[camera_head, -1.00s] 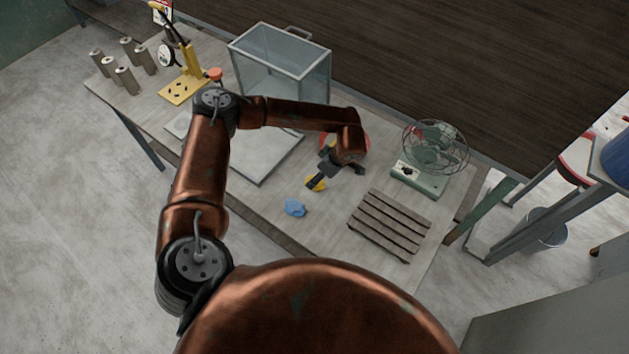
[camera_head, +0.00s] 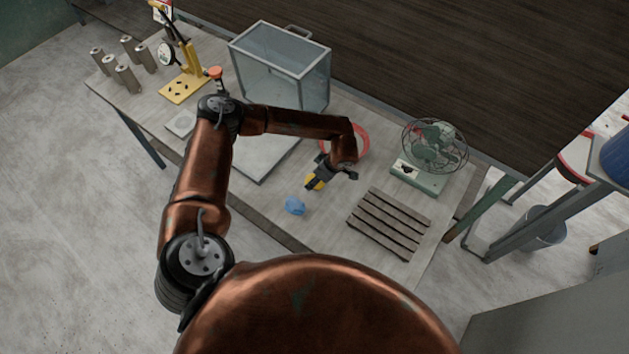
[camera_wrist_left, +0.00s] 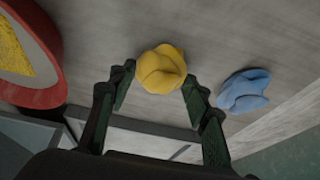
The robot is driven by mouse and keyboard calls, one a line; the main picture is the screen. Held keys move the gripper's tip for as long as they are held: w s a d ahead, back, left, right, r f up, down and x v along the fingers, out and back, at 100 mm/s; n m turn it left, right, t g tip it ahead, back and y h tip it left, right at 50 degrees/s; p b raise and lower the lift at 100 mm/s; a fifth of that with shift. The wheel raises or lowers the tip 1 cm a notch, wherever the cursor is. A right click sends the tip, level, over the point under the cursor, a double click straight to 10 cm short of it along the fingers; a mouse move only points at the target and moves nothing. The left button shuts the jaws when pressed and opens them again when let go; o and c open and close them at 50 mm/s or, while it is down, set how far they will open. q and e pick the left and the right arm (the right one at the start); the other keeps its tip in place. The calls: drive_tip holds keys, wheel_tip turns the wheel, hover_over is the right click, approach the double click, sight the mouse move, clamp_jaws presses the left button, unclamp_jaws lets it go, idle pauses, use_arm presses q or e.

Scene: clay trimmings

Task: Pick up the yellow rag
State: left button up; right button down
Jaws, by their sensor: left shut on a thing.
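The yellow rag (camera_head: 313,183) is a crumpled lump between the fingertips of my left gripper (camera_head: 318,179), over the grey table. In the left wrist view, the rag (camera_wrist_left: 161,69) sits between the two dark fingers of the gripper (camera_wrist_left: 158,86), which is shut on it. The gripper hides part of the rag in the head view. I cannot tell whether the rag is clear of the table. My right gripper is not in view.
A blue rag (camera_head: 294,206) lies close by, also in the wrist view (camera_wrist_left: 243,91). A red round thing (camera_head: 362,142) is behind my wrist. A slatted wooden rack (camera_head: 390,223), a green fan (camera_head: 418,177) and a glass-sided box (camera_head: 281,67) stand around.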

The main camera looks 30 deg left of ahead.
sight(312, 177)
use_arm(q)
drive_tip(key=c, duration=0.5)
drive_tip(key=shift+o, duration=0.2)
drive_tip(key=shift+r, duration=0.5)
wheel_tip(312, 177, up, 2)
drive_tip(key=shift+w+r, duration=0.1)
drive_tip(key=shift+r, duration=0.05)
drive_tip(key=s+d+r+b, duration=0.1)
drive_tip(key=s+r, duration=0.8)
drive_tip(key=s, duration=0.5)
drive_tip(key=shift+d+r, duration=0.25)
drive_tip(key=shift+r, duration=0.15)
